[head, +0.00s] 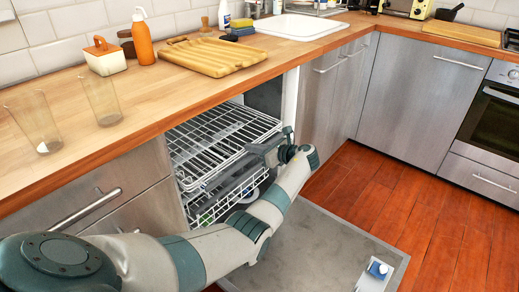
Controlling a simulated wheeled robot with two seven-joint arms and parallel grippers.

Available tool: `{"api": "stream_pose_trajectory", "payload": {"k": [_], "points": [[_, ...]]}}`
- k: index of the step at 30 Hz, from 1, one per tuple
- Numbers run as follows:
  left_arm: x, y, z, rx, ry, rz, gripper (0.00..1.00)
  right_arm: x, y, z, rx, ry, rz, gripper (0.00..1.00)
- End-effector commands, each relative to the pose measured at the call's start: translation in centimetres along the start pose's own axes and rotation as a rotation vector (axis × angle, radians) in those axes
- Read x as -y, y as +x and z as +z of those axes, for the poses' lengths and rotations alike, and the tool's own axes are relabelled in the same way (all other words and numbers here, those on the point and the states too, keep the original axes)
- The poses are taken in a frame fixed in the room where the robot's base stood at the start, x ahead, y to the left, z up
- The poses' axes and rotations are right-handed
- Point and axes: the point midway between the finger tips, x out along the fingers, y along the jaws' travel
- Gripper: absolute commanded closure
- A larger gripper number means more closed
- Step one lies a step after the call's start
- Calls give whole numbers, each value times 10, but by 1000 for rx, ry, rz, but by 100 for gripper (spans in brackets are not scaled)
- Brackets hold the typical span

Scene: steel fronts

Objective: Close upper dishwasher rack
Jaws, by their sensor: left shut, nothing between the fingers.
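The upper dishwasher rack (207,142) is a white wire rack under the wooden counter. It is pulled partly out of the dishwasher and looks empty. My left gripper (257,151) is shut and empty at the right part of the rack's front edge. I cannot tell whether it touches the rack. My left arm comes in from the lower left and hides part of the lower area. The dishwasher door (315,240) lies folded down and open. My right gripper is not in view.
A lower rack (201,211) with some dishes shows below. A small white and blue thing (376,271) is over the door's near right part. Two glasses (36,122), an orange bottle (142,40) and a cutting board (213,57) stand on the counter. The wooden floor (395,195) at right is clear.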

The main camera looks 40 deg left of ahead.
Motion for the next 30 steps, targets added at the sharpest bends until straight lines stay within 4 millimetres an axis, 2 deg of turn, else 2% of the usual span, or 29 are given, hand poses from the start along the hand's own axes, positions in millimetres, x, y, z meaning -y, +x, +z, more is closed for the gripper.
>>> {"api": "stream_pose_trajectory", "payload": {"k": [9, 18, 30], "points": [[-1, 46, 16, 1, 0, 3, 100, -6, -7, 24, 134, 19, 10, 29], [0, 85, 27, 1, 1, 2, 100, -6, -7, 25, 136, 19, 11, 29], [0, 85, 28, 0, 0, 0, 100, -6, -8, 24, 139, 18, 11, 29]]}}
